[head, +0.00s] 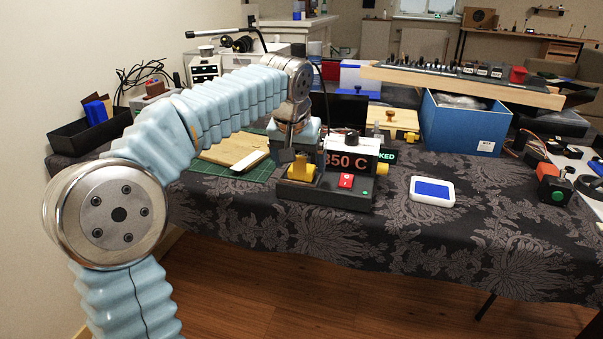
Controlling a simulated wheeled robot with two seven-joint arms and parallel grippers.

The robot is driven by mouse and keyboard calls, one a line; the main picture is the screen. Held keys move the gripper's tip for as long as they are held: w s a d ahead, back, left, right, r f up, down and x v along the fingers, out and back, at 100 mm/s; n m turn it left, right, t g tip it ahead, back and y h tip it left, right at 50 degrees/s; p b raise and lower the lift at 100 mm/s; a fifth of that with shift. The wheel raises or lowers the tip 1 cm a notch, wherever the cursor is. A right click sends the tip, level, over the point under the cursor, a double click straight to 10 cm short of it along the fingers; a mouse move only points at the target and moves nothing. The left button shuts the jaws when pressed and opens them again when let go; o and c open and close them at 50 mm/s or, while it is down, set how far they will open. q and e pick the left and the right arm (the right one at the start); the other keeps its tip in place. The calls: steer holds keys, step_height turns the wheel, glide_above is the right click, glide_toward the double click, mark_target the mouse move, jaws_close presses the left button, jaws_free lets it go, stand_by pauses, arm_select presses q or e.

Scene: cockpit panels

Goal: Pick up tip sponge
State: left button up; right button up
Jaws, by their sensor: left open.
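A small yellow piece that looks like the tip sponge (301,174) sits at the left end of the dark base of the soldering station (325,194). The station has a display reading 350 C and a red switch (346,181). My left gripper (288,152) points down just above and slightly left of the yellow piece. It is open, and no object shows in it. The gripper and the wrist partly cover the station's left side. I cannot tell whether a finger touches the yellow piece. My right gripper is out of view.
A wooden board (232,150) lies on a green mat left of the station. A white device with a blue screen (432,190) lies to the right, with free cloth around it. A blue box (464,128) stands behind. A black tray (90,131) is at the far left.

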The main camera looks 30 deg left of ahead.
arm_select(q)
steer(key=shift+w+f, duration=0.1)
steer(key=shift+f, duration=0.2)
steer(key=c, duration=1.1)
steer(key=shift+r, duration=0.1)
step_height(320, 180, up, 3)
steer(key=shift+f+p, duration=0.15)
steer(key=shift+p, duration=0.2)
steer(key=d+r, duration=0.3)
steer(key=d, duration=0.1)
steer(key=d+r+p, duration=0.1)
steer(key=d+r, duration=0.2)
steer(key=d, duration=0.2)
steer(key=d+r+p, duration=0.1)
steer(key=d+r, duration=0.3)
steer(key=d, duration=0.1)
steer(key=shift+r, duration=0.1)
